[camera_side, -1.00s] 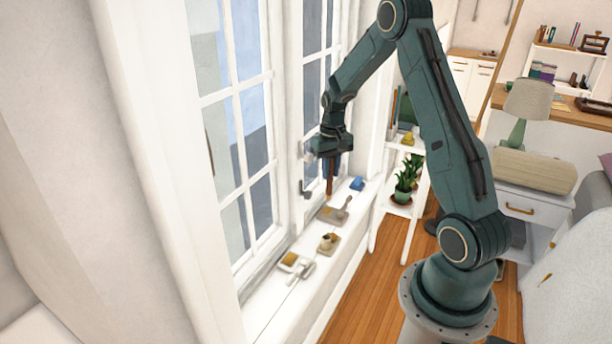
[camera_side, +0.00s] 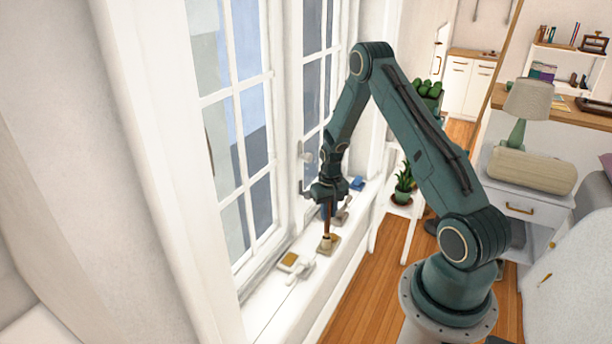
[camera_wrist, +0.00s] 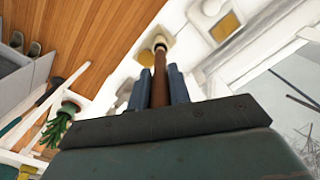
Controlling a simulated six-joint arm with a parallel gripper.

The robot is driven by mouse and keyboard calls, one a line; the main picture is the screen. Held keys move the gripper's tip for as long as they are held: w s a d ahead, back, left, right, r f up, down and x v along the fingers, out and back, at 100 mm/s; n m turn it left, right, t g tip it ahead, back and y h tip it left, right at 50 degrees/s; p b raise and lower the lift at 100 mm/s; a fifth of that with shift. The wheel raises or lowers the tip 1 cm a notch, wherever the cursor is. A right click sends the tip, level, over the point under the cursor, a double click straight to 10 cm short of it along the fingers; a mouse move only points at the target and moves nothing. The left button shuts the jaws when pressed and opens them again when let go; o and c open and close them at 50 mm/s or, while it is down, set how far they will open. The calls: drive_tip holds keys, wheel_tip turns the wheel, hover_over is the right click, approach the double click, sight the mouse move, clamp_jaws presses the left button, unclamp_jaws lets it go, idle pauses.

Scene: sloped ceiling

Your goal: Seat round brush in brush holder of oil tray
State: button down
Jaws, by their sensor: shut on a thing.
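My gripper (camera_side: 327,207) is shut on the round brush (camera_side: 327,224), a thin brown stick held upright over the window sill. In the wrist view the brush (camera_wrist: 159,82) runs out between the two blue-grey fingers (camera_wrist: 158,72). Its far end meets the pale round brush holder (camera_wrist: 160,42) on the small beige oil tray (camera_wrist: 146,57). In the side view the oil tray (camera_side: 333,246) lies below my gripper, with the holder (camera_side: 326,239) under the brush. I cannot tell how far the brush end is inside the holder.
A dish with a yellow-brown pad (camera_side: 289,259) lies nearer on the sill. A grey item (camera_side: 341,216) and a blue block (camera_side: 357,184) lie farther along. The window stands close on the left; a potted plant (camera_side: 403,185) is on a shelf to the right.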

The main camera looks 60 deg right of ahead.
sight(327, 232)
drive_tip(key=shift+f, duration=0.5)
drive_tip(key=shift+f, duration=1.9)
drive_tip(key=shift+f, duration=0.15)
drive_tip(key=c, duration=1.3)
unclamp_jaws()
drive_tip(key=shift+r, duration=6.2)
